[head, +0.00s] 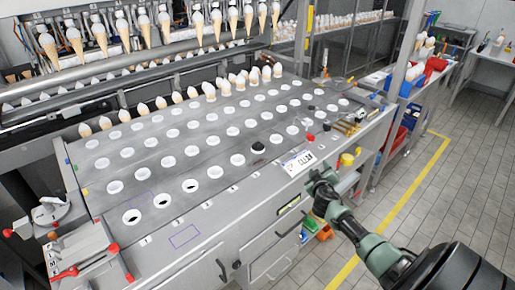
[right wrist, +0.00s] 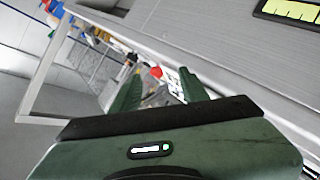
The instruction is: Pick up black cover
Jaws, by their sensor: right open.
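A small round black cover (head: 258,147) sits at one of the white-ringed holes near the front right of the grey machine top (head: 200,165). My right gripper (head: 320,181) is at the machine's front edge, to the right of the black cover and nearer the camera, apart from it. In the right wrist view my right gripper (right wrist: 160,88) has its two green fingers spread, with no object held between them. The black cover cannot be made out in that view. My left gripper is not in view.
A white label card (head: 298,162) stands between the black cover and my right gripper. Small tools and a red cap (head: 310,138) lie to the right. Cones (head: 245,78) stand along the back rows. A red-handled device (head: 85,260) is at the left front.

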